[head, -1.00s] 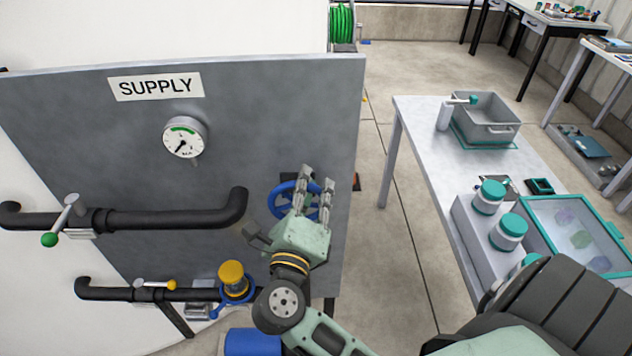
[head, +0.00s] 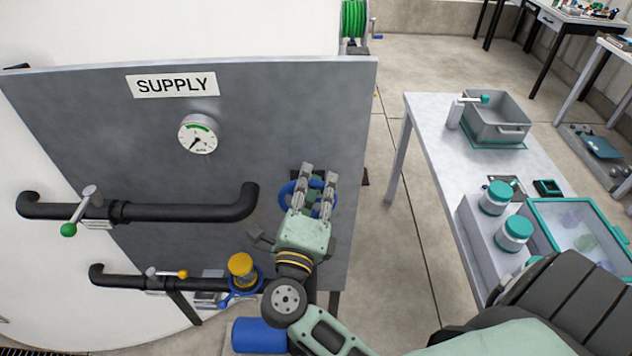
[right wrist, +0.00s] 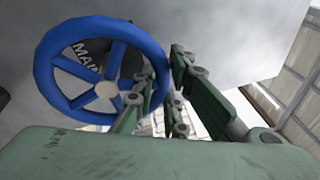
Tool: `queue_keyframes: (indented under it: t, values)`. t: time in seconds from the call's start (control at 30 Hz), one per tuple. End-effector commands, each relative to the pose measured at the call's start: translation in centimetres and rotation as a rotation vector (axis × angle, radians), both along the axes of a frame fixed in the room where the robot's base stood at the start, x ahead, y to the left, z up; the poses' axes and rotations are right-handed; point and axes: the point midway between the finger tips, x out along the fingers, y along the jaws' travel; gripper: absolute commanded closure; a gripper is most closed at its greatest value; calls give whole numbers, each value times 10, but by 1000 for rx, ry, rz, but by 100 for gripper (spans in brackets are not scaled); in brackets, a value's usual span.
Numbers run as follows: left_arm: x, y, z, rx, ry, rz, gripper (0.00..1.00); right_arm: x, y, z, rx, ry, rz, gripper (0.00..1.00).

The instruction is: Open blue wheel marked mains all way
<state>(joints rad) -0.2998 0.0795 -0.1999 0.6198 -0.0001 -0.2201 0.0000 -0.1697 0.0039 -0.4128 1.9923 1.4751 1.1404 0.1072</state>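The blue wheel (head: 285,197) is at the right part of the grey panel, partly hidden behind my right gripper in the head view. In the right wrist view the wheel (right wrist: 47,72) shows its spokes and pale hub, with a dark plate behind it lettered "MAIN", the rest hidden. My right gripper (head: 319,176) is at the wheel's right side with its fingers apart. In the right wrist view the right part of the rim lies between the fingers of the gripper (right wrist: 163,72). I cannot tell whether they touch it. My left gripper is not in view.
The panel (head: 100,130) carries a SUPPLY sign (head: 171,84) and a gauge (head: 198,134). Black pipes hold a green-tipped lever (head: 78,212) and a yellow-capped valve (head: 241,266). A table (head: 432,118) with a bin and jars stands to the right, with bare floor between.

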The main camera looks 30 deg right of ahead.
Motion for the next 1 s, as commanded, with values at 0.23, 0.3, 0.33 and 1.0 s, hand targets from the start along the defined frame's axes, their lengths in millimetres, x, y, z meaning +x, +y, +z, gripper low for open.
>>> queue_keyframes:
  t: [0.23,0.3,0.33,1.0]
  values:
    - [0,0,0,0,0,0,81,0,1,-2,2,4,1,81]
    - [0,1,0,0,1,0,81,0,0,-1,2,2,1,81]
    - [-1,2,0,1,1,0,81,0,1,-1,2,2,1,81]
    - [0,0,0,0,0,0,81,-76,74,-17,2,7,2,81]
